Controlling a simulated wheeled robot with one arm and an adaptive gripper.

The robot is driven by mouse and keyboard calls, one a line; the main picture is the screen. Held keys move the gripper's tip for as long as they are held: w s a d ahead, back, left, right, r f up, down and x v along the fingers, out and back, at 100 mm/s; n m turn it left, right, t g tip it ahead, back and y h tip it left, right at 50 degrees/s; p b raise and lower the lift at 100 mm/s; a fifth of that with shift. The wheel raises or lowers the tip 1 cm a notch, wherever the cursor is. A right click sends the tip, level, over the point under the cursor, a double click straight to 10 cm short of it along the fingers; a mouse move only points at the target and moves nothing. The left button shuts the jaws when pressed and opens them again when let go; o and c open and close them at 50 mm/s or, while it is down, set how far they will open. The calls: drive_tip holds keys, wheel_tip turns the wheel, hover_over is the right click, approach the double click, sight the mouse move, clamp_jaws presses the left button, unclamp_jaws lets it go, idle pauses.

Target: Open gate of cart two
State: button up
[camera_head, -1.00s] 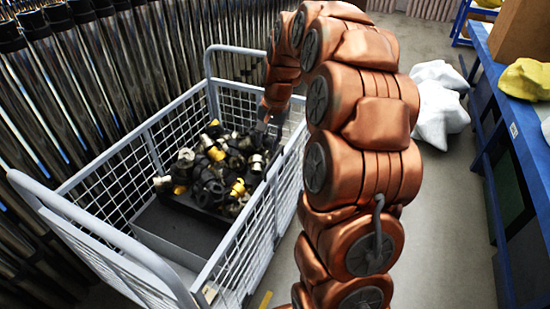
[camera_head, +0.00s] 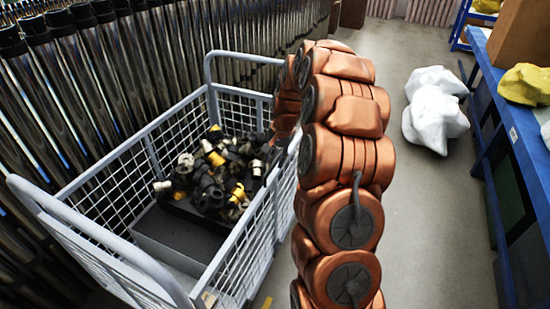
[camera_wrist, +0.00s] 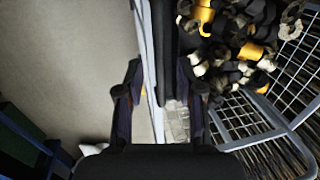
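A grey wire-mesh cart (camera_head: 150,130) stands left of my arm. Its near-right mesh side (camera_head: 262,225) faces my arm; I cannot tell whether this is the gate or whether the cart is cart two. In the wrist view, my gripper (camera_wrist: 160,78) has its two dark fingers apart, with the cart's pale upright edge (camera_wrist: 150,60) showing between them. Whether the fingers touch it is unclear. In the head view, the gripper is mostly hidden behind my copper arm, near the cart's right top rail.
Black, yellow and pale fittings (camera_head: 215,170) lie piled in the cart near a dark tray (camera_head: 180,235). Metal tubes (camera_head: 60,90) stand behind it. White sacks (camera_head: 435,110) lie on the floor at right, beside a blue workbench (camera_head: 500,150). Grey floor between is free.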

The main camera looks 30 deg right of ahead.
drive_tip(key=shift+w+f, duration=0.1)
drive_tip(key=shift+f, duration=0.3)
clamp_jaws()
idle(0.4)
